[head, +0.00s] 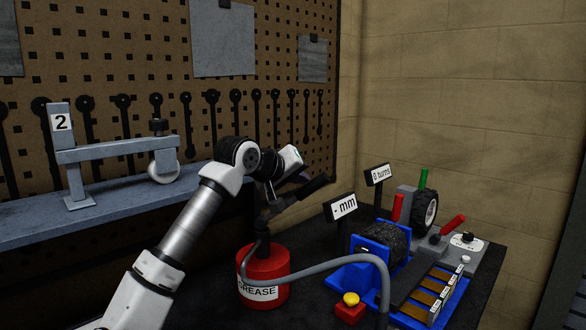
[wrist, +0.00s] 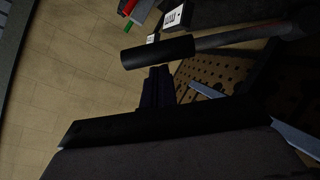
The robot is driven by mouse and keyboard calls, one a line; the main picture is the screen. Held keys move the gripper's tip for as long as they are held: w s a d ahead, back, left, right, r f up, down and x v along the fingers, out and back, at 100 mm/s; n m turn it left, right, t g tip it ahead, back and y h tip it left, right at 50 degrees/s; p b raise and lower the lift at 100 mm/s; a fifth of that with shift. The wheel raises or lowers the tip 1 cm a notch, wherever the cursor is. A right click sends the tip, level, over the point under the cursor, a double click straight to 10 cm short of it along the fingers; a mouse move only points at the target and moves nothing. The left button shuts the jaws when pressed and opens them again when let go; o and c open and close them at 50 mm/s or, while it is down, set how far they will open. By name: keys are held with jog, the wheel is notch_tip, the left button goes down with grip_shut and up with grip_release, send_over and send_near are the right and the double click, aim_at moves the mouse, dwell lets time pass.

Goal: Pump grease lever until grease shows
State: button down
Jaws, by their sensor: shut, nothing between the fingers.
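The red grease can (head: 263,292), labelled GREASE, stands on the dark bench top. Its lever, with a black grip (head: 314,187), slants up to the right from the pump head. In the wrist view the grip (wrist: 158,52) lies just beyond my fingertips, with its metal rod running right. My gripper (wrist: 159,72) is shut and empty, its fingers close together and pointing at the grip. I cannot tell if they touch it. In the head view my wrist is beside the lever and the fingertips are hard to make out. I see no grease clearly.
A yellow button on a red box (head: 350,308) stands in front. A shelf (head: 110,203) and pegboard lie left and behind.

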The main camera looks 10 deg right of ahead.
jog(key=shift+d+f, duration=0.1)
dwell(0.3)
jog(key=shift+s+d+f+y+b, duration=0.25)
jog(key=shift+d+f+y+b, duration=0.1)
jog(key=shift+f+b, duration=0.15)
jog(key=s+d+f+m+y+b, duration=0.2)
jog(key=d+f+b, duration=0.2)
jog(key=f+b, duration=0.3)
jog(key=shift+s+d+f+t, duration=0.25)
jog(key=shift+d+f+t, duration=0.15)
jog(key=shift+f, duration=0.4)
jog(key=shift+s+f, duration=0.1)
jog(key=shift+f, duration=0.05)
jog(key=shift+s, duration=0.1)
jog(key=b+v, duration=0.2)
jog(key=v, duration=1.2)
jog(key=shift+r+b, duration=0.35)
jog(key=shift+r, duration=0.05)
jog(key=shift+w, duration=0.25)
